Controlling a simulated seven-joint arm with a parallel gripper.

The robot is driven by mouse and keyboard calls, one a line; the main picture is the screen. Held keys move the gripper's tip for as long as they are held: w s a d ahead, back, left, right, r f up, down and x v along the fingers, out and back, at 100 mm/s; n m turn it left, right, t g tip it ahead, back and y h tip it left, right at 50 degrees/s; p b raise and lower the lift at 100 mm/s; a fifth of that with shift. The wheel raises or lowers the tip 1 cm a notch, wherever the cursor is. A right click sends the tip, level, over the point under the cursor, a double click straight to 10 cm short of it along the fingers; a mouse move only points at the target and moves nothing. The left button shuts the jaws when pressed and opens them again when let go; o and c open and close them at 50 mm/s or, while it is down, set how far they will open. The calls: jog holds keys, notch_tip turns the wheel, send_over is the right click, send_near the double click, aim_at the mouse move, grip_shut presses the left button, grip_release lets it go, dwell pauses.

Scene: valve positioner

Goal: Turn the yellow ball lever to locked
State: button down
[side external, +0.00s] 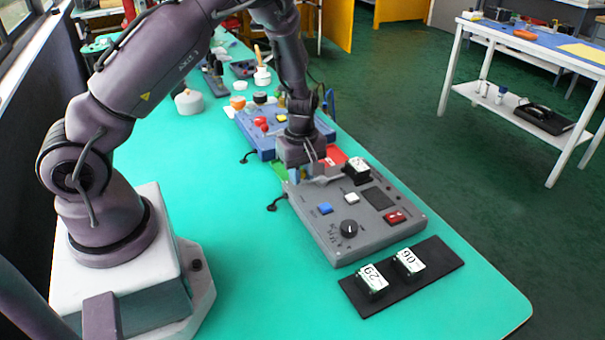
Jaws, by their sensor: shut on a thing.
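My gripper (306,177) points down at the back left corner of a grey control box (338,254). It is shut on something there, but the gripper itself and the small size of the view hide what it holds. No yellow ball lever can be made out; it may be behind my gripper. The grey box carries a blue button (325,208), a black knob (348,228), a white button (351,197), a red switch (396,217) and a dark panel (377,199).
A black mat (440,266) with two labelled blocks, (371,283) and (408,263), lies in front of the box. A blue control box (262,141) with red and yellow parts stands behind my gripper. The green bench (240,240) is clear on the left.

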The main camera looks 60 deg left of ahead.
jog(key=m, duration=0.2)
jog(key=a+m, duration=0.1)
jog(key=w+a+m, duration=0.1)
jog(key=m, duration=0.1)
jog(key=shift+m, duration=0.3)
jog(key=m, duration=0.1)
jog(key=w+a+m, duration=0.1)
jog(key=m, duration=0.1)
jog(key=shift+w+a+m, duration=0.15)
jog(key=shift+w+m, duration=0.1)
jog(key=shift+m, duration=0.4)
jog(key=shift+w+a+m, duration=0.1)
jog(key=shift+w+m, duration=0.15)
jog(key=shift+m, duration=0.4)
jog(key=c, duration=1.2)
grip_release()
jog(key=shift+c, duration=0.2)
notch_tip(320, 180, up, 13)
